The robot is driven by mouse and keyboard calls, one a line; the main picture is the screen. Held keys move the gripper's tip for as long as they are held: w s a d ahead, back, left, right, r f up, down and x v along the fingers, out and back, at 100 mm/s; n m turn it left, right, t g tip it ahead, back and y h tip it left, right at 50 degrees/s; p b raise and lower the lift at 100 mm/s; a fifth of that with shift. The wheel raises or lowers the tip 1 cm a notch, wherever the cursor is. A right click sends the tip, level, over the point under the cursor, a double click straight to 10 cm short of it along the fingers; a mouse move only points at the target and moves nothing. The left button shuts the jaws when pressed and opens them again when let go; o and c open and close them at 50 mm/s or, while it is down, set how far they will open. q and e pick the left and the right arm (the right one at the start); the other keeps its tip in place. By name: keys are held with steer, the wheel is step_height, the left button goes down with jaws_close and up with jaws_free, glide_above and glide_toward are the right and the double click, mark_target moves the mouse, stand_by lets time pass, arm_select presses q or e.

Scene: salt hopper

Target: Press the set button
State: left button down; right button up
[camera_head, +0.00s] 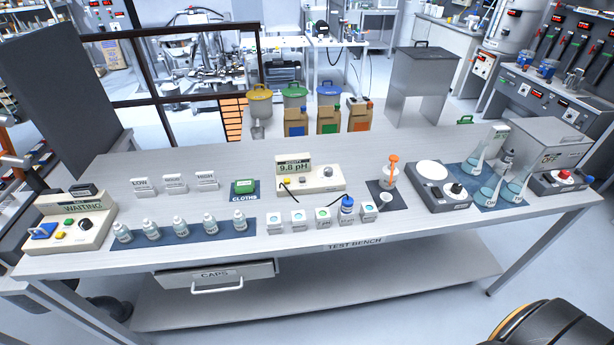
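No label reading "set" can be made out on any button. A console with a "WAITING" display (82,206) stands at the left end of the bench, with a blue part (42,230), a green button (69,222), a yellow button (60,236) and a black knob (86,224). A meter reading 9.8 pH (310,182) stands mid-bench, with a yellow button (287,181) and a dark knob (327,171). At the right end, a unit has a red button (563,174). Neither of my grippers shows in this view.
The test bench (215,252) holds several small bottles on a blue mat (184,240), small labelled cubes, an orange-topped syringe-like item (391,170), a scale-like unit (440,187) and glass flasks (497,170). The caps drawer (214,276) hangs below.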

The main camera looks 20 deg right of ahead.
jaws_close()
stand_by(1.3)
